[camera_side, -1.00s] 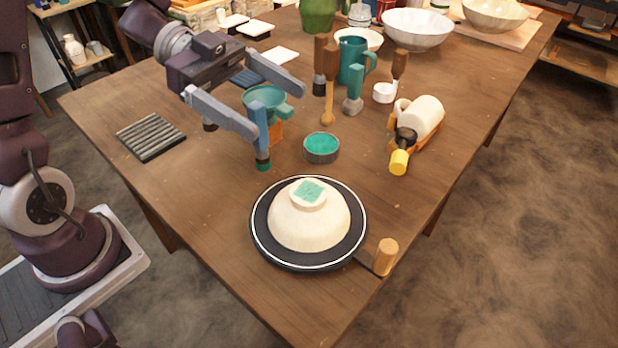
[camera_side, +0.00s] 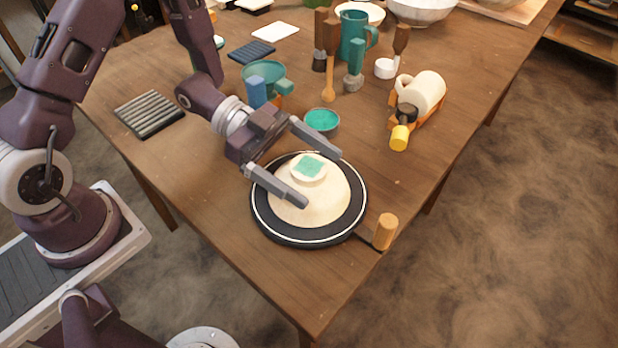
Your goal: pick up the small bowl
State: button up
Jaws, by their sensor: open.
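A cream bowl (camera_side: 325,207) sits upside down on a dark round wheel (camera_side: 272,228) with a white ring and a wooden-handled arm. A teal square (camera_side: 309,166) lies on the bowl's raised foot. My gripper (camera_side: 318,177) is open over the bowl, with one finger on the far side of the foot and the other on the near side. The near finger crosses in front of the bowl's left side. I cannot tell whether either finger touches it.
A small teal-filled pot (camera_side: 322,122) stands just behind the far finger. A cream roller (camera_side: 421,93) lies in a wooden holder at right. A green mug (camera_side: 355,35) and several tools stand behind. The table's right front is clear.

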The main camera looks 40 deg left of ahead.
jog(key=shift+a+f, duration=0.1)
jog(key=c, duration=2)
